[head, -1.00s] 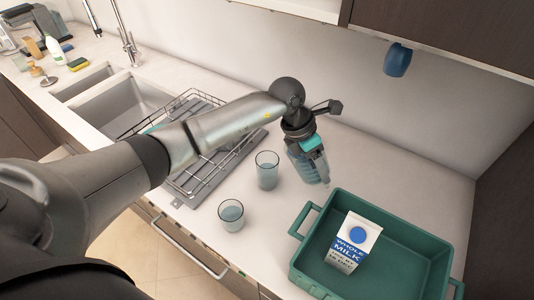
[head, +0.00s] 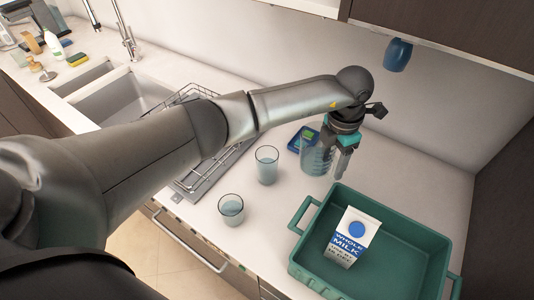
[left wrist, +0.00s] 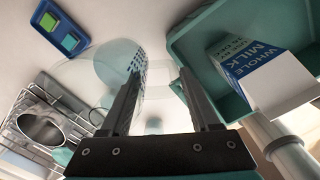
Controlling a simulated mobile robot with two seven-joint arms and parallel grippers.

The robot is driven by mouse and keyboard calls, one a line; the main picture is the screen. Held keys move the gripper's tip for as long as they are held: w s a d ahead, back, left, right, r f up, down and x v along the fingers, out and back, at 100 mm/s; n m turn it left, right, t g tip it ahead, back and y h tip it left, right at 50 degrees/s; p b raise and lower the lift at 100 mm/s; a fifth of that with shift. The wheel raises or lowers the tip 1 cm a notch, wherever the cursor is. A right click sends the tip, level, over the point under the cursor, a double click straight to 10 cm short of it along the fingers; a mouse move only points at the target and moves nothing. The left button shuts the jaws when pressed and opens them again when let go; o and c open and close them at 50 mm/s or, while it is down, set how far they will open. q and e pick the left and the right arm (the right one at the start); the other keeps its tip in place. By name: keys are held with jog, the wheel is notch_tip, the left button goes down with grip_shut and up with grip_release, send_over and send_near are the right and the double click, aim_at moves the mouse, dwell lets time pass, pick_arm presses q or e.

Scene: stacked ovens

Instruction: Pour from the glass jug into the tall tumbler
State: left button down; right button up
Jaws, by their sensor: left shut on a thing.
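The glass jug (head: 314,158), clear with a bluish tint, is at the counter's back middle, partly hidden by my left gripper (head: 345,168). The gripper is shut on the jug at its right side; the exact grip is hard to see. The jug looks roughly upright; I cannot tell whether it touches the counter. In the left wrist view the jug (left wrist: 95,68) is a faint transparent shape beyond the fingers (left wrist: 158,100). The tall tumbler (head: 266,167) stands upright to the jug's left, apart from it, with bluish contents low inside. My right gripper is out of view.
A shorter glass (head: 231,210) stands nearer the front edge. A green crate (head: 410,262) holding a milk carton (head: 352,238) is at right. A dish rack (head: 205,180) and sink (head: 125,100) are left. A blue-green item (head: 301,139) lies behind the jug. A blue cup (head: 397,55) is up on the wall.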

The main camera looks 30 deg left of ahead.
pick_arm(q)
jog(key=shift+r, duration=0.2)
notch_tip(320, 180, up, 5)
jog(key=p, duration=0.3)
jog(key=shift+p, duration=0.3)
jog(key=shift+f, duration=0.15)
dwell(0.4)
